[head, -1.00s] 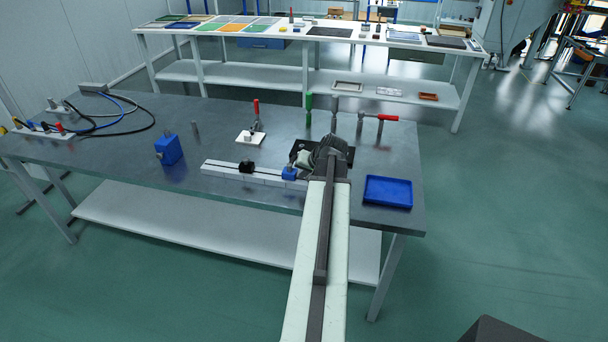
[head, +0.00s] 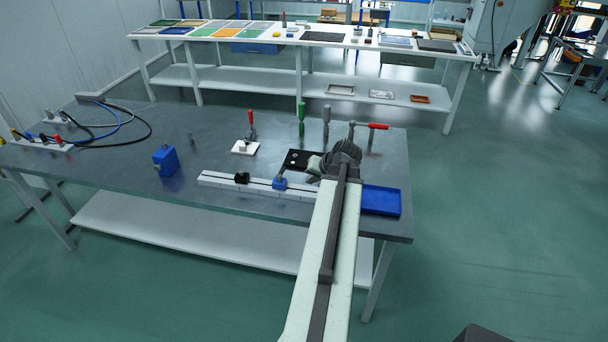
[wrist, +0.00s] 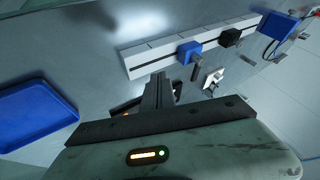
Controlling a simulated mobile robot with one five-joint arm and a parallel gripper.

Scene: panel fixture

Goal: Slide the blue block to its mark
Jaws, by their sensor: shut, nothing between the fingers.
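The blue block (head: 279,183) sits on the white rail (head: 215,178), towards its right part, with a grey peg standing up from it. In the wrist view the blue block (wrist: 189,52) is on the rail (wrist: 145,58), beyond my fingers. A black block (head: 242,178) sits on the rail to its left. Thin dark lines cross the rail; I cannot tell which is the mark. My gripper (wrist: 158,92) is shut and empty, apart from the blue block. In the head view my arm partly hides it, to the right of the block.
A blue tray (head: 382,201) lies at the right table edge, beside my arm. A larger blue box (head: 165,160) stands left of the rail. Behind are a white-based clamp (head: 246,147), a black plate (head: 298,160) and upright tools (head: 327,120). Cables (head: 120,125) lie far left.

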